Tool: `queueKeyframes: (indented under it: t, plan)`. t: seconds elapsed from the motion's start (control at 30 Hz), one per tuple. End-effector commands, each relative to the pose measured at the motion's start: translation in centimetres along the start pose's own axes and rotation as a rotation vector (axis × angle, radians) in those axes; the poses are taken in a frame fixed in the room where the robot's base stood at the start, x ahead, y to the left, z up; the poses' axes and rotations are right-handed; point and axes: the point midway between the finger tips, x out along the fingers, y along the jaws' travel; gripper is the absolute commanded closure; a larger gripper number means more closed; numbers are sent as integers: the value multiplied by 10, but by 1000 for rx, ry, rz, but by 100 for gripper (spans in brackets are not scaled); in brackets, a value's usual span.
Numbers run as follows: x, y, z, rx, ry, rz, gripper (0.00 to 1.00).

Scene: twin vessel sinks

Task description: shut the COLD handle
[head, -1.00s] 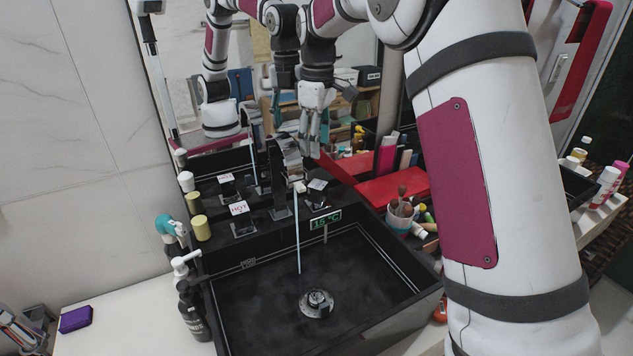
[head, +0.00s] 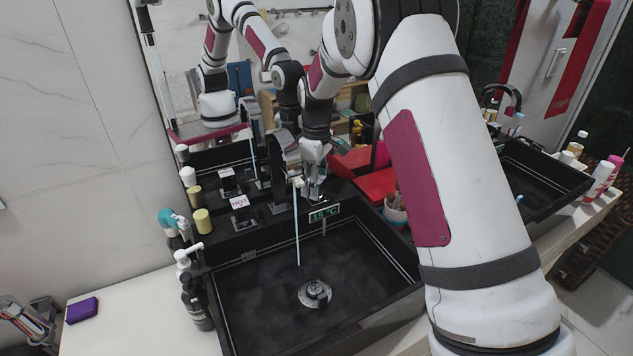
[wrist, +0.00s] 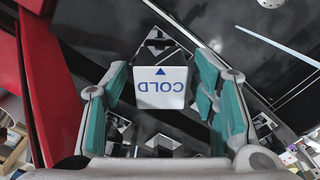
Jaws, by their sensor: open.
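The COLD handle (wrist: 162,88) is a white-topped plate with blue COLD lettering and an arrow, upside down in the wrist view. My gripper (wrist: 160,92) is open, with one teal-padded finger on each side of the plate. I see no clear contact between pads and plate. In the head view my gripper (head: 314,178) is low behind the near sink, just right of the spout, and largely hides the COLD handle. A thin stream of water (head: 297,232) runs from the spout into the black sink (head: 228,290).
The HOT handle (head: 239,202) stands left of the spout. A temperature display (head: 324,213) sits at the sink's back rim. Soap bottles (head: 194,300) stand at the left, and a brush cup (head: 395,212) at the right. A mirror is behind.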

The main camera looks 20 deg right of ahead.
Motion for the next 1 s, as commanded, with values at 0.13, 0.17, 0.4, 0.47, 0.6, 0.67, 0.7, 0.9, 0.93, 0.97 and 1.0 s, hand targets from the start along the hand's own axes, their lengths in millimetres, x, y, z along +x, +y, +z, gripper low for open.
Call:
queueKeyframes:
  t: [0.13, 0.17, 0.4, 0.47, 0.6, 0.67, 0.7, 0.9, 0.93, 0.97, 1.0]
  plan:
    - [2, 0, 0, 0, 0, 0, 47]
    - [2, 0, 0, 0, 0, 0, 47]
    - [2, 0, 0, 0, 0, 0, 69]
    - [2, 0, 0, 0, 0, 0, 83]
    - [2, 0, 0, 0, 0, 0, 95]
    - [2, 0, 0, 1, 0, 0, 95]
    - [2, 0, 0, 3, 0, 0, 95]
    - [3, 0, 0, 52, 0, 0, 95]
    - [3, 0, 0, 67, 0, 0, 95]
    - [3, 0, -1, 82, 1, 0, 95]
    - [3, 0, -1, 106, 1, 0, 95]
